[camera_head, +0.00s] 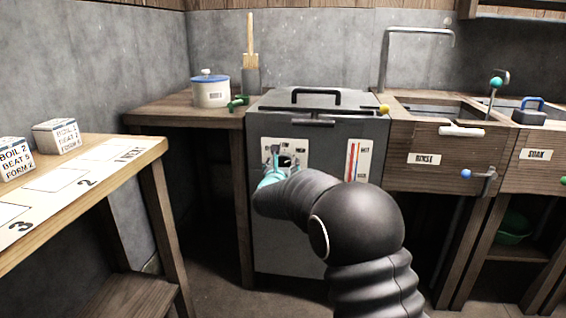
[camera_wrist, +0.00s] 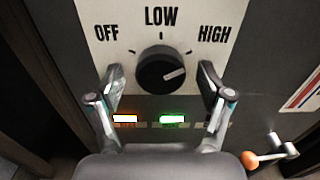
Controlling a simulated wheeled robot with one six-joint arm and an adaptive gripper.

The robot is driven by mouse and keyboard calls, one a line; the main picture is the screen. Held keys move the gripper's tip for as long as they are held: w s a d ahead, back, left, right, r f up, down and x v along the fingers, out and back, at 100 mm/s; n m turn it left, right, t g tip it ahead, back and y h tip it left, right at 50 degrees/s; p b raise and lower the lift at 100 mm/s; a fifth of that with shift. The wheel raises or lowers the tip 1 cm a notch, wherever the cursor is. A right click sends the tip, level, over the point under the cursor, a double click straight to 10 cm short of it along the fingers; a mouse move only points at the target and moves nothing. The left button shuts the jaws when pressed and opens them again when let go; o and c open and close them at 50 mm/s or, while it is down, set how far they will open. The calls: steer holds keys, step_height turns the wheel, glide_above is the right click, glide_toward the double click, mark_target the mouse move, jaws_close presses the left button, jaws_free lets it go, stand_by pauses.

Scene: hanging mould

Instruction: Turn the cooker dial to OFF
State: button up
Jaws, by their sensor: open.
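The cooker (camera_head: 283,238) is a grey metal box with a lid, standing at the middle of the head view. Its round black dial (camera_wrist: 153,75) sits on a white panel marked OFF at left, LOW at top and HIGH at right. The dial's white pointer line lies on its right side, on the HIGH side. In the head view, my gripper (camera_head: 272,168) is close in front of the panel and hides part of it. In the wrist view, my gripper (camera_wrist: 158,80) is open, with one finger on each side of the dial and visible gaps between.
An orange lamp (camera_wrist: 125,118) and a green lamp (camera_wrist: 172,118) glow below the dial. An orange-knobbed lever (camera_wrist: 251,160) is at lower right. A white pot (camera_head: 210,93) stands on the left counter. A wooden table (camera_head: 150,150) is at left, sinks at right.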

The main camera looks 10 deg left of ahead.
steer(key=shift+w, duration=0.25)
steer(key=c, duration=1.2)
steer(key=shift+o, duration=0.2)
